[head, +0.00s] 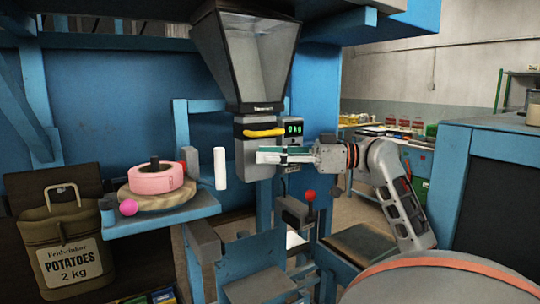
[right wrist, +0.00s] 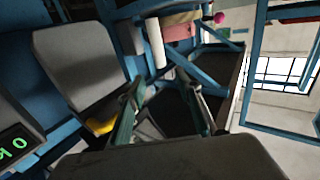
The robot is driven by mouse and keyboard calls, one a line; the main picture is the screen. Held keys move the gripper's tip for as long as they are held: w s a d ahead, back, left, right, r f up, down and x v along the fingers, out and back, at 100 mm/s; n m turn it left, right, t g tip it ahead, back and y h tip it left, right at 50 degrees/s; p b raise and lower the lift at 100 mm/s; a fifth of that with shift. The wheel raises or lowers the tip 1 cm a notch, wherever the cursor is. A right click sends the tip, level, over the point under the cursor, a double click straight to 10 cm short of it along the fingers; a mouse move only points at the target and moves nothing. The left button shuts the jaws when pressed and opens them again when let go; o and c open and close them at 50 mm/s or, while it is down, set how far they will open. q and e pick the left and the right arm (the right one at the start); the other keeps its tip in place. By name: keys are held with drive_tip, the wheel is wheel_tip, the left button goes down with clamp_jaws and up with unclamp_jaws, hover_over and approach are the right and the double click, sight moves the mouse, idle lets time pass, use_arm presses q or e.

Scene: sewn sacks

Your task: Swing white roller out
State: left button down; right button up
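The white roller (head: 220,168) stands upright in the head view, right of the pink roll (head: 157,179) and left of the grey housing below the hopper. A pale upright cylinder in the right wrist view (right wrist: 157,42), beside the pink roll, looks like the same roller. My right gripper (head: 260,156) reaches in from the right, in front of the grey housing. Its fingers point left toward the roller, with a clear gap between. In the right wrist view its two green-padded fingers (right wrist: 161,77) are spread with nothing between them. My left gripper is not in view.
A hopper (head: 247,55) hangs above the gripper, with a yellow handle (head: 264,132) and green display (head: 294,128) close by. A red-knobbed lever (head: 309,196) stands below. A blue shelf (head: 165,217) carries the pink roll. A potato sack (head: 66,240) hangs at left.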

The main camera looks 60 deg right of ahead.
drive_tip(key=c, duration=0.5)
drive_tip(key=shift+a+n, duration=0.3)
drive_tip(key=shift+n, duration=0.1)
clamp_jaws()
drive_tip(key=n+h+b, duration=0.3)
drive_tip(key=n, duration=0.4)
approach(219, 156)
drive_tip(key=a+f, duration=0.2)
drive_tip(key=s+a+r+n+t+h, duration=0.1)
drive_tip(key=a+n+t+h, duration=0.1)
drive_tip(key=a+n, duration=0.4)
drive_tip(key=shift+n, duration=0.4)
drive_tip(key=shift+w+d+r+p, duration=0.1)
drive_tip(key=shift+w+d+p, duration=0.3)
drive_tip(key=shift+w, duration=1.1)
drive_tip(key=shift+w+d+f+p, duration=0.15)
drive_tip(key=shift+w+d, duration=0.4)
drive_tip(key=shift+w, duration=0.95)
drive_tip(key=shift+w+d+r+p, duration=0.15)
drive_tip(key=shift+w+d+p, duration=0.25)
drive_tip(key=shift+w, duration=1.1)
drive_tip(key=shift+d+r, duration=0.1)
drive_tip(key=shift+d, duration=0.1)
